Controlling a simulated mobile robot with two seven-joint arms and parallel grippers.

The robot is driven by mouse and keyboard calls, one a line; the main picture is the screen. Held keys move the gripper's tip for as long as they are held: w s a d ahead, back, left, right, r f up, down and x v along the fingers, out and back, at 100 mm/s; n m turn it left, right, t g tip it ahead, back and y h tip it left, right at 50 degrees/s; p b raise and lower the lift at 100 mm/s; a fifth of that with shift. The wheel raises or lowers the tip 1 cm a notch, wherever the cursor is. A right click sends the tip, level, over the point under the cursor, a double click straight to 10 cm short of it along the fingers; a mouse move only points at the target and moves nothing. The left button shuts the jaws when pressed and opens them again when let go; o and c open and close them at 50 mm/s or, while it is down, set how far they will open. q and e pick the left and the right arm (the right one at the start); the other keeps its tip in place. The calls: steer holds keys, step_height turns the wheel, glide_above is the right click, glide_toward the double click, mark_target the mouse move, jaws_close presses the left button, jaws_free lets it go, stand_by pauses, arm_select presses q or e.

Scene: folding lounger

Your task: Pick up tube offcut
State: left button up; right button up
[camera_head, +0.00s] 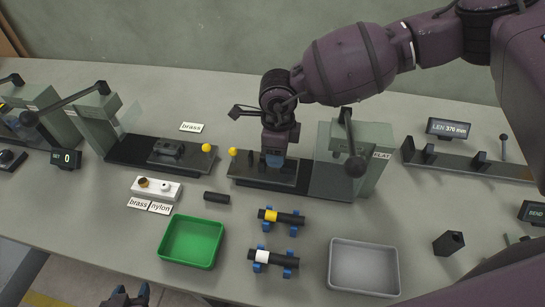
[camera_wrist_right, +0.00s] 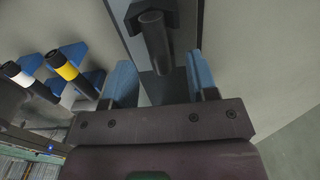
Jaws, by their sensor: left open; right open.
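A short dark tube piece (camera_head: 217,197) lies on the table between the white block and the tubes in blue cradles; it looks like the tube offcut. My right gripper (camera_head: 274,158) is above the slide plate beside the heater station, well away from that piece, pointing down. In the right wrist view, its blue fingers (camera_wrist_right: 160,82) are open, with a dark cylinder (camera_wrist_right: 156,42) in a dark block just beyond them; I cannot tell whether it touches a finger. My left gripper (camera_head: 127,297) shows at the bottom edge, with blue fingertips apart and nothing between them.
Two banded tubes, yellow (camera_head: 282,217) and white (camera_head: 274,258), rest in blue cradles. A green tray (camera_head: 165,245) and a grey tray (camera_head: 335,288) stand at the front. A press with a lever (camera_head: 377,155) is right of my right gripper. A dark hexagonal piece (camera_head: 448,243) stands right.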

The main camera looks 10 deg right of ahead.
step_height(320, 180, down, 2)
steer(key=shift+f, duration=0.1)
steer(key=shift+c, duration=0.4)
jaws_close()
steer(key=shift+r, duration=0.2)
